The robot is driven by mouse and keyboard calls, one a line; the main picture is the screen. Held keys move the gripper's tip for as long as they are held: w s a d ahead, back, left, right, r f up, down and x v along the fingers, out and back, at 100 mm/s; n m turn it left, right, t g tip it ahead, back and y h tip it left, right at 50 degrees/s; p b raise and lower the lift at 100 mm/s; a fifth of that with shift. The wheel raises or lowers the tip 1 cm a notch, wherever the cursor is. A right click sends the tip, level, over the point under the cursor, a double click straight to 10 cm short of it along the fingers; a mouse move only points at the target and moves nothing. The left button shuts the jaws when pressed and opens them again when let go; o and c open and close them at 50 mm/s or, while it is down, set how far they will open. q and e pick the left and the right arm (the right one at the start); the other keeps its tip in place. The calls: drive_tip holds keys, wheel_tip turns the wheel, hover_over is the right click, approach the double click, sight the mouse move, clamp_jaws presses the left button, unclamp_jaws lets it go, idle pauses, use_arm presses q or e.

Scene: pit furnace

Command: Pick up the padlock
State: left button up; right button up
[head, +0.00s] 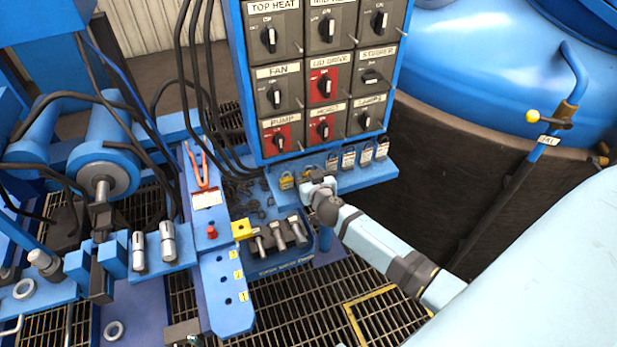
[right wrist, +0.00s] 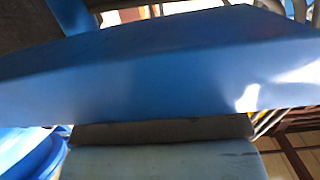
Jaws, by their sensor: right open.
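Several padlocks stand in a row on the blue ledge (head: 355,176) below the switch panel in the head view. A yellow padlock (head: 287,181) is at the left end, and dark padlocks with pale labels (head: 348,158) stand to the right. My right gripper (head: 318,182) is open at the ledge's front, just right of the yellow padlock; its fingertips are hard to make out. In the right wrist view a broad blue surface (right wrist: 150,65) fills the middle, and no padlock can be clearly told there. My left gripper is not in view.
The switch panel (head: 322,85) rises just above the ledge. Left of it, black cables hang down and a blue stand holds metal cylinders (head: 280,237) and a yellow block (head: 242,229). The large furnace vessel (head: 470,130) is to the right. Floor grating lies below.

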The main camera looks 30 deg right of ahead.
drive_tip(key=c, duration=0.7)
drive_tip(key=shift+c, duration=0.2)
